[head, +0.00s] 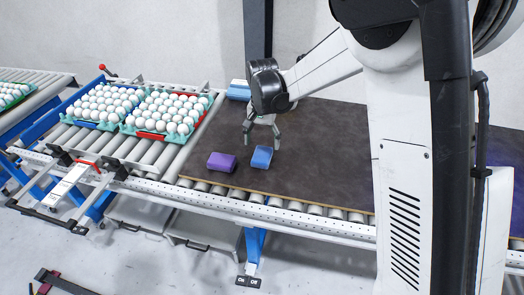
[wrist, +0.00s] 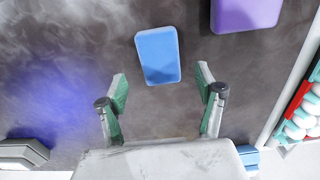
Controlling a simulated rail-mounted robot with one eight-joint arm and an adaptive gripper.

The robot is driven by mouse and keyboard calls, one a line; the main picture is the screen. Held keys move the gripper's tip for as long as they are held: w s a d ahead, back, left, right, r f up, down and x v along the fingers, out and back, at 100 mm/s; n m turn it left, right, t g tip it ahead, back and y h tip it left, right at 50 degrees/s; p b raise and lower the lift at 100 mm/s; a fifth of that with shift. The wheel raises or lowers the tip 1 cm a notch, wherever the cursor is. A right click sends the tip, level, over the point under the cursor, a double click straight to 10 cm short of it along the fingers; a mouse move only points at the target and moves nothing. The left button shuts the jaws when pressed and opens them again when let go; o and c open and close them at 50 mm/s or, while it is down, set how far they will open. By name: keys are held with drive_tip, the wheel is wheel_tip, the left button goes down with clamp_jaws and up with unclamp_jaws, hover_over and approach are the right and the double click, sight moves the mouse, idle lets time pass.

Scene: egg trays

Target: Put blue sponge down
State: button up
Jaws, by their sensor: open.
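The blue sponge (head: 262,157) lies on the dark board (head: 300,178) on top of the roller conveyor, in the head view just right of the purple sponge. In the wrist view the blue sponge (wrist: 158,55) lies ahead of the fingertips, centred on the gap between them. My gripper (head: 262,140) is open, pointing down, above and a little behind the blue sponge. In the wrist view the open fingers of my gripper (wrist: 160,88) stand apart with nothing between them.
The purple sponge (head: 221,162) lies left of the blue one; in the wrist view it is at the upper right (wrist: 245,12). A blue-and-white item (head: 238,90) stands at the board's back edge. Egg trays (head: 150,133) sit on rollers at left. The board right of the sponge is clear.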

sight(262, 154)
drive_tip(key=s+d+r+n+t, duration=0.1)
drive_tip(key=s+d+r+t, duration=0.1)
drive_tip(key=s+d+r, duration=0.6)
drive_tip(key=s+d+r+t, duration=0.1)
drive_tip(key=s+d+r, duration=0.3)
drive_tip(key=r, duration=0.6)
drive_tip(key=s+d+n+t, duration=0.1)
drive_tip(key=s+d+t, duration=0.1)
drive_tip(key=s, duration=0.6)
drive_tip(key=s+d+f+n+t, duration=0.1)
drive_tip(key=s+d+t, duration=0.1)
drive_tip(key=s+d, duration=0.3)
drive_tip(key=s, duration=0.4)
drive_tip(key=shift+s+f, duration=0.1)
drive_tip(key=o, duration=0.7)
